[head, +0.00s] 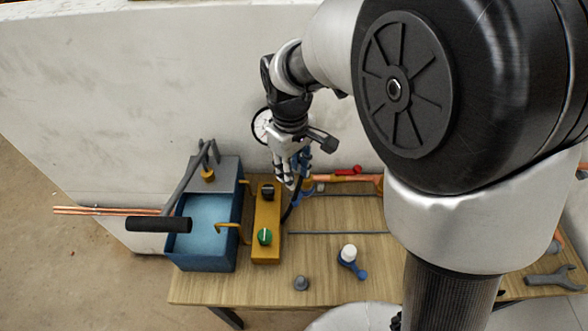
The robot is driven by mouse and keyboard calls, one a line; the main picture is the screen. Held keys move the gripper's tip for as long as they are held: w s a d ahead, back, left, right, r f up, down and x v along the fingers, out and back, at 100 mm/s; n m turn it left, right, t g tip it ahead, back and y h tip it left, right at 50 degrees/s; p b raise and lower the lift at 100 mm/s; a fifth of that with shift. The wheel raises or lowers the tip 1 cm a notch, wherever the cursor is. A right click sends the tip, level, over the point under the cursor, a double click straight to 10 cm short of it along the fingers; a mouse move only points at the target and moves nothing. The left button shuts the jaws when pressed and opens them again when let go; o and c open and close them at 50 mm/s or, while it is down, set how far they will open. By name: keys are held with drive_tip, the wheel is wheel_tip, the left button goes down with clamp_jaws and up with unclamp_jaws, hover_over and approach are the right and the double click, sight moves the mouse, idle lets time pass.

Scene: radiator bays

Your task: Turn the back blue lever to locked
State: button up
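My gripper (287,178) hangs with its fingers downward near the back of the bench, just right of the yellow control box. Blue parts (305,190) show directly behind and beside the fingers, by the copper pipe. They may belong to the back blue lever, but my gripper hides most of them, so its angle and any contact are unclear. Finger spacing is too small to read. A second blue lever-like part (361,273) with a white cap sits nearer the front of the bench, apart from my gripper.
A blue water tank (205,258) with a black-handled bar stands left of the yellow box (267,217), which has black and green knobs. A red handle (345,171) lies along the copper pipe. A wrench (553,279) lies far right. The white wall (120,80) rises behind.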

sight(295, 199)
drive_tip(key=f+b, duration=0.1)
drive_tip(key=f, duration=0.5)
drive_tip(key=f+b, duration=0.2)
drive_tip(key=f, duration=0.4)
drive_tip(key=shift+w+d, duration=0.15)
drive_tip(key=shift+d, duration=0.05)
drive_tip(key=shift+r, duration=0.1)
drive_tip(key=shift+c, duration=0.2)
clamp_jaws()
